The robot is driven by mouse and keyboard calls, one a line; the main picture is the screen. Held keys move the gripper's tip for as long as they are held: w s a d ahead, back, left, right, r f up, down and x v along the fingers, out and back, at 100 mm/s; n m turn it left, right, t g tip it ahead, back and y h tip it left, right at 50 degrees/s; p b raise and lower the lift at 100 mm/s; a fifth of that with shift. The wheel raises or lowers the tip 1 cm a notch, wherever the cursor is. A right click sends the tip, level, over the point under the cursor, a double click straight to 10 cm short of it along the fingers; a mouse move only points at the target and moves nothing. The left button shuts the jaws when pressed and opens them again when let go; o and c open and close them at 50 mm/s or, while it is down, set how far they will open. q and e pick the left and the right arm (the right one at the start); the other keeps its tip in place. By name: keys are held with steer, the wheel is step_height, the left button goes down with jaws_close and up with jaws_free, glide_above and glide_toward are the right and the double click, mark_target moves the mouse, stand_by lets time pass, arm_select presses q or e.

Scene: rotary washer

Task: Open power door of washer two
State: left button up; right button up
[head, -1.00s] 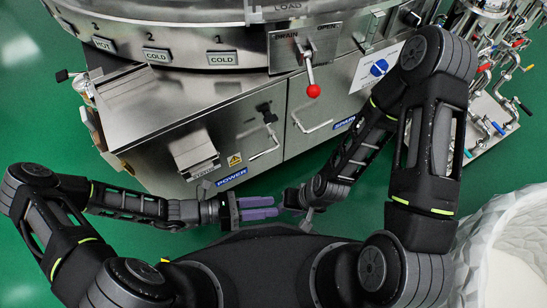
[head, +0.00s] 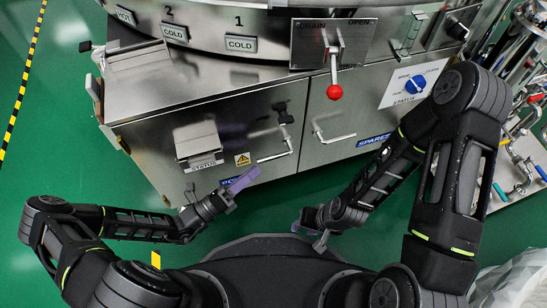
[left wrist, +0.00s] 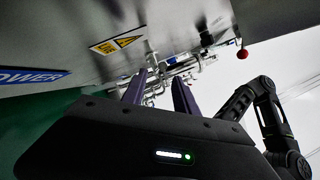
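The washer's power door (head: 225,130) is a flat steel panel on the lower left of the front, and it looks shut. A bent metal handle (head: 287,135) is at its right edge. Its blue POWER sign (left wrist: 32,76) shows in the left wrist view; in the head view my left gripper partly covers it. My left gripper (head: 243,181) is just in front of the door's lower edge, below the handle. Its purple fingers stand apart with nothing between them (left wrist: 160,92). My right gripper (head: 303,226) is low, in front of my body, away from the door; its fingers are mostly hidden.
The spares door (head: 350,115) with its own handle (head: 333,136) is right of the power door. A red-knobbed lever (head: 333,92) sticks out above. A status box (head: 198,140) juts from the power door. Pipes and valves (head: 525,140) stand at right. Green floor is free at left.

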mark_target(273, 156)
arm_select(q)
steer(key=b+x, duration=0.2)
steer(key=x, duration=0.5)
steer(key=shift+s, duration=0.1)
steer(key=shift+w+d+r, duration=0.15)
steer(key=shift+w+d, duration=0.15)
steer(key=shift+d, duration=0.05)
steer(key=shift+c, duration=0.2)
jaws_close()
stand_by(0.9)
